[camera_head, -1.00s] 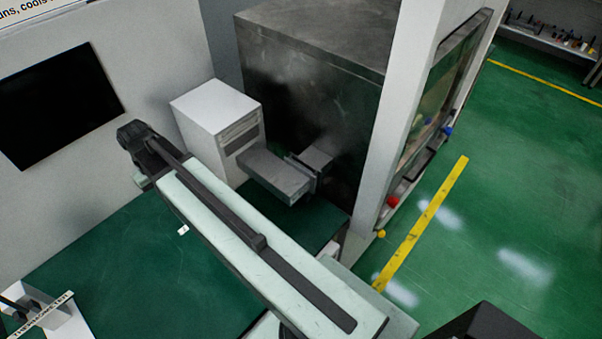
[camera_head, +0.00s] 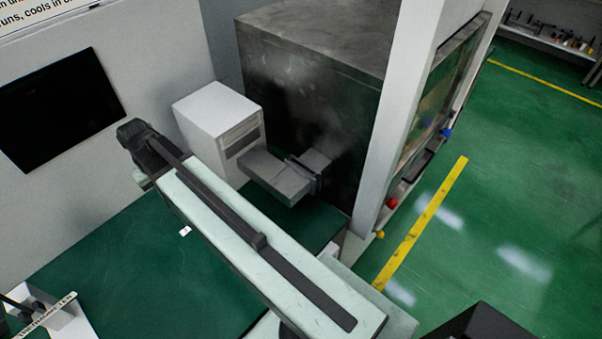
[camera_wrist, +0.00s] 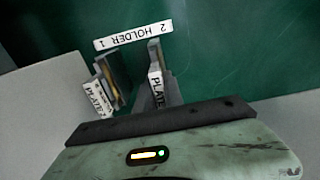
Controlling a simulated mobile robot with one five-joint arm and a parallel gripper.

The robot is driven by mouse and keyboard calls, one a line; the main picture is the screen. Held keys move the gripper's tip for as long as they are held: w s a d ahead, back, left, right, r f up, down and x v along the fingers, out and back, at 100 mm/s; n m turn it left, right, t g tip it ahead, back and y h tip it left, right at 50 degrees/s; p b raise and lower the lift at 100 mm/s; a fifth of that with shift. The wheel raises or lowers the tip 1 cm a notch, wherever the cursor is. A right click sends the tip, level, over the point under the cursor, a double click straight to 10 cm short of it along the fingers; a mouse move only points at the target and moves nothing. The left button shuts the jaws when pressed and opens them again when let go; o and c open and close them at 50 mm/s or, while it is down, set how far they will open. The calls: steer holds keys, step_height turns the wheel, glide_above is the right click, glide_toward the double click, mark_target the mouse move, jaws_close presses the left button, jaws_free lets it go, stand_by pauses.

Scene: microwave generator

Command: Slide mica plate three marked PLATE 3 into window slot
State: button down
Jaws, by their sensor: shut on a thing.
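In the wrist view, my gripper (camera_wrist: 160,124) shows as a dark bar on a pale green body. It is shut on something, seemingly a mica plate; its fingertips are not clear. One tag reading PLATE (camera_wrist: 156,86) is on a grey upright just beyond the bar; its number is unreadable. Another plate tag (camera_wrist: 98,98) is on the left upright. An upside-down label reads HOLDER 1 2 (camera_wrist: 133,35). In the head view, a grey duct (camera_head: 275,178) runs to the dark metal cabinet, with a dark flange (camera_head: 303,175), likely the window slot.
A white box (camera_head: 215,118) stands at the duct's left end. A white labelled stand (camera_head: 62,318) is at lower left. A white post (camera_head: 395,130) rises right of the cabinet.

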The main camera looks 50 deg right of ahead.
steer(key=shift+r+p, duration=2.1)
steer(key=shift+r, duration=0.15)
